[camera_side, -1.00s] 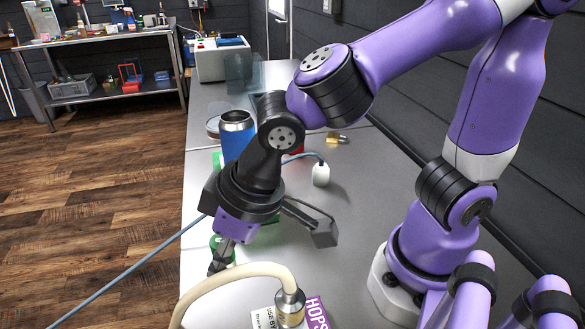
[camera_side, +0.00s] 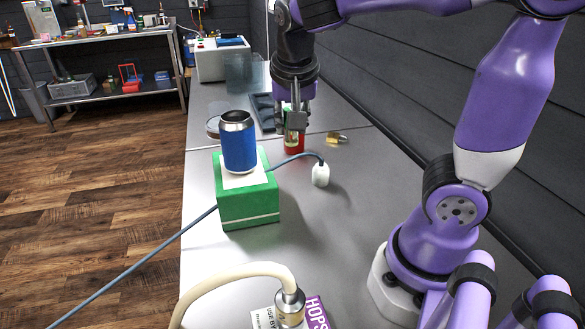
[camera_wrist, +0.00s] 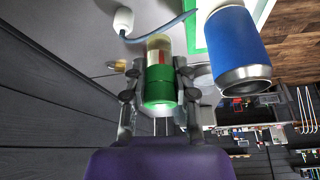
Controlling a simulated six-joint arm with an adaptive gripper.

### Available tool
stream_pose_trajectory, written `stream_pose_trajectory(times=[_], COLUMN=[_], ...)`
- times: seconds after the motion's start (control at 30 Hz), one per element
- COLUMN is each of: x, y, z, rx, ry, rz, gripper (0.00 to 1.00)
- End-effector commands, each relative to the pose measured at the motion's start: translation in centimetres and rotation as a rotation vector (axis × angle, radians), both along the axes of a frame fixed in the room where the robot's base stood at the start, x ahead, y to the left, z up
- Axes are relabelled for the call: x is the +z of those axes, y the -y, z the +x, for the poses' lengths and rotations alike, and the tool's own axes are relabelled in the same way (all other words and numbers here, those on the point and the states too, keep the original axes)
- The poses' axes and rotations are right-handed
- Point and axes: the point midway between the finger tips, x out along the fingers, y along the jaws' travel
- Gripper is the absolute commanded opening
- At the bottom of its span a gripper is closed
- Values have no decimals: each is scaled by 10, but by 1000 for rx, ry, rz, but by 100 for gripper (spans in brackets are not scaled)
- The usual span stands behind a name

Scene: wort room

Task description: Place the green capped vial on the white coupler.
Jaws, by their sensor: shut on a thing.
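The green-capped vial (camera_wrist: 160,85) is upside down in the wrist view, its cap nearest the camera and its pale amber body (camera_wrist: 159,43) beyond. My gripper (camera_wrist: 156,82) is shut on it, a finger on either side of the cap. In the side view my gripper (camera_side: 295,124) points down at the back of the bench, by a red piece (camera_side: 294,146); I cannot tell whether this belongs to the vial or stands under it. A white fitting (camera_side: 320,175) on a blue cable, possibly the white coupler, stands nearer the front; it also shows in the wrist view (camera_wrist: 123,20).
A blue can (camera_side: 239,146) stands on a white-topped green box (camera_side: 248,204), left of my gripper. A brass padlock (camera_side: 337,138) lies to the right. A cream hose (camera_side: 235,275) and HOPS packet (camera_side: 316,312) are in front.

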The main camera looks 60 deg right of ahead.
Motion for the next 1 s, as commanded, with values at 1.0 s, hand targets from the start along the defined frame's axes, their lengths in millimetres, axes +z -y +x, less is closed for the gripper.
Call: stream_pose_trajectory(times=[1.0], x=[-109], y=[118], z=[-11], rx=[-21], ry=[0], rz=[2], gripper=[0])
